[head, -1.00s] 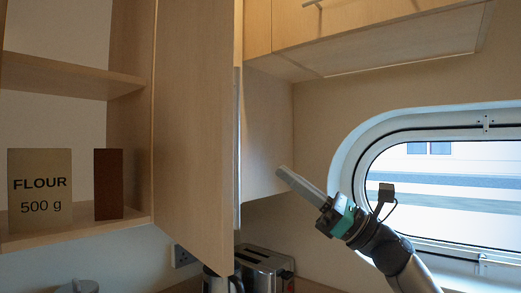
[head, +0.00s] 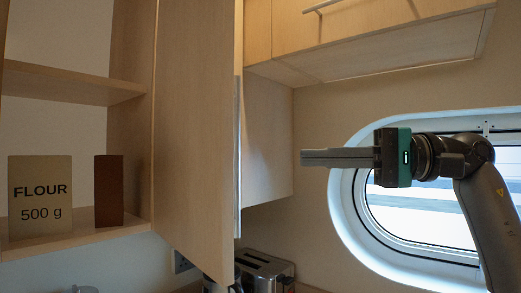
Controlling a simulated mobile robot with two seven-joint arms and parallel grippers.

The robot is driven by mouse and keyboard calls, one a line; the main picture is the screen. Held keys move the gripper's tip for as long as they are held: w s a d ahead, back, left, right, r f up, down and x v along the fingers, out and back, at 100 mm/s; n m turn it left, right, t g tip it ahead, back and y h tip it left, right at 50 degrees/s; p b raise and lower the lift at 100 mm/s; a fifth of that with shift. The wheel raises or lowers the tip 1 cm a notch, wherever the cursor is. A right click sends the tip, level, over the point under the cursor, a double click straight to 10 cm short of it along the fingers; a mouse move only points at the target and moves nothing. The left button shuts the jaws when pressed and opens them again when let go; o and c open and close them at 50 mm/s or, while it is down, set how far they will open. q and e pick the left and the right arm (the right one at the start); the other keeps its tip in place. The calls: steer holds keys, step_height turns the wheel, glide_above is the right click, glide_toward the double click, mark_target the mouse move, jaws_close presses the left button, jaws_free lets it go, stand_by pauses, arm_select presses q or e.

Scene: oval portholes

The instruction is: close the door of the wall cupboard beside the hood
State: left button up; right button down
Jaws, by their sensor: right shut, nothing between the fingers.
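The wall cupboard (head: 75,82) at the left stands open, showing its shelves. Its door (head: 195,120) swings out toward me, with a long vertical bar handle (head: 238,155) along its free edge. My right gripper (head: 304,157) is shut and empty. It points left, to the right of the door and apart from it, in front of the window. My left gripper is not in view. The hood is not clearly identifiable in this view.
A flour packet (head: 40,196) and a brown box (head: 108,190) stand on the lower shelf. Other cupboards (head: 380,20) hang at the upper right. A toaster (head: 266,268) sits below the door. An oval window (head: 345,190) is behind my right arm.

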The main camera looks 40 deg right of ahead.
mark_target(229, 158)
steer(key=shift+w+a+p, duration=0.45)
steer(key=shift+w+a, duration=0.1)
steer(key=shift+a, duration=0.8)
steer(key=shift+w+a+p, duration=0.5)
steer(key=shift+w+a, duration=0.05)
steer(key=shift+a, duration=0.85)
steer(key=shift+w+a+p, duration=0.45)
steer(key=shift+w+a, duration=0.1)
steer(key=shift+a, duration=0.8)
